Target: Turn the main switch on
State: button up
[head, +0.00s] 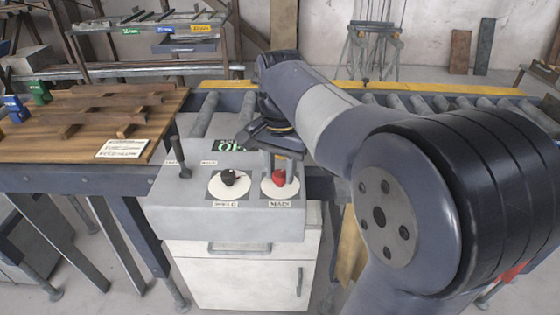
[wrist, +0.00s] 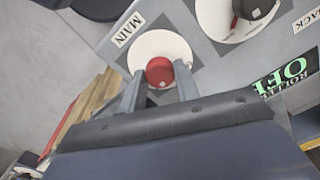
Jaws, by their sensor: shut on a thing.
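The main switch (head: 279,178) is a red knob on a white round plate on the sloped face of a grey control box (head: 170,205). A label reading MAIN sits beside it. In the wrist view the red knob (wrist: 159,71) lies between the fingertips of my gripper (wrist: 159,88). My gripper (head: 279,165) reaches down from above and is shut on the red knob. The fingers hide part of the knob, and I cannot tell which way it is turned.
A black knob (head: 230,177) on a second white plate is just left of the main switch. A black lever (head: 178,158) stands at the box's left. A green-lettered display (head: 232,146) is behind. A wooden table (head: 75,150) with bars stands left, and a roller conveyor (head: 420,104) runs behind.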

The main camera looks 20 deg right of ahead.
aim_at(280, 173)
jog(key=n+p, duration=0.2)
jog(key=n, duration=0.1)
jog(key=shift+r+n, duration=0.15)
jog(key=shift+n, duration=0.25)
jog(key=n+p, duration=0.1)
jog(key=n, duration=0.2)
jog(key=shift+n+p, duration=0.3)
jog(key=shift+p, duration=0.1)
jog(key=n+p, duration=0.2)
jog(key=n, duration=0.4)
jog(key=shift+n, duration=0.4)
jog(key=o, duration=1)
jog(key=shift+c, duration=0.2)
notch_tip(280, 173, up, 11)
jog(key=shift+f, duration=0.2)
jog(key=shift+f, duration=0.15)
